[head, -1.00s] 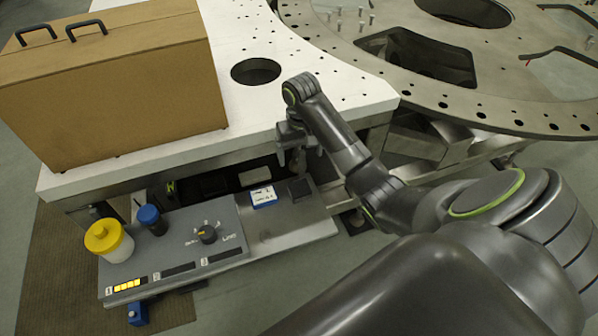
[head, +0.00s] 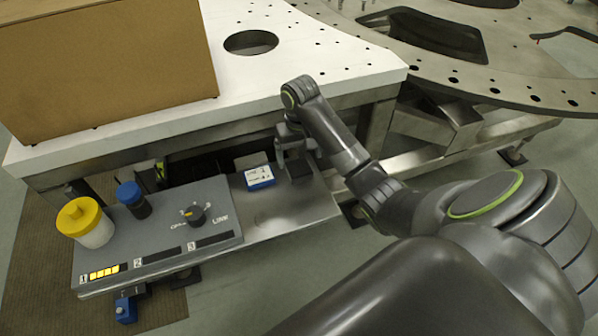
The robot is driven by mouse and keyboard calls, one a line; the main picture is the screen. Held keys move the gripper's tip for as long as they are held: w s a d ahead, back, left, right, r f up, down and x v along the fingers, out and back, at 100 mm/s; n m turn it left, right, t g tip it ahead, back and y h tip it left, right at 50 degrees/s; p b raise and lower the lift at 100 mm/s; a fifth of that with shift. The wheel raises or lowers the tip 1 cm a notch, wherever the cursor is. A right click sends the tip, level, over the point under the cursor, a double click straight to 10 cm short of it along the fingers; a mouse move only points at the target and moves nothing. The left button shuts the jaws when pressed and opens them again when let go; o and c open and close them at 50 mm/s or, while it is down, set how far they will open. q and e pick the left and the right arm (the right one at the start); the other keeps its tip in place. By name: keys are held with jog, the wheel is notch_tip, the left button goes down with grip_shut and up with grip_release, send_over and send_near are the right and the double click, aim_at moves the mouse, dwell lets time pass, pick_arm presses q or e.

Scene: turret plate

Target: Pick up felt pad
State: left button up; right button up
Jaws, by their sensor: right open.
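The felt pad appears to be the small dark grey square (head: 299,169) on the right part of the metal shelf, beside a small blue-and-white box. My right gripper (head: 297,156) is open and points down just above the dark pad. Its fingers partly cover the pad's far side, and I cannot tell whether they touch it. My left gripper is not in view.
The blue-and-white box (head: 259,178) stands close left of the pad. The white plate's edge (head: 330,88) overhangs behind.

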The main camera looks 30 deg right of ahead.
aim_at(299, 167)
jog(key=shift+f, duration=0.5)
jog(key=shift+w+d+f, duration=0.1)
jog(key=shift+w+f, duration=0.05)
jog(key=shift+f, duration=1.15)
jog(key=shift+w+f, duration=0.15)
jog(key=shift+f, duration=1.1)
jog(key=shift+c, duration=0.5)
jog(key=c, duration=1.1)
jog(key=shift+o, duration=0.2)
jog(key=shift+r, duration=0.15)
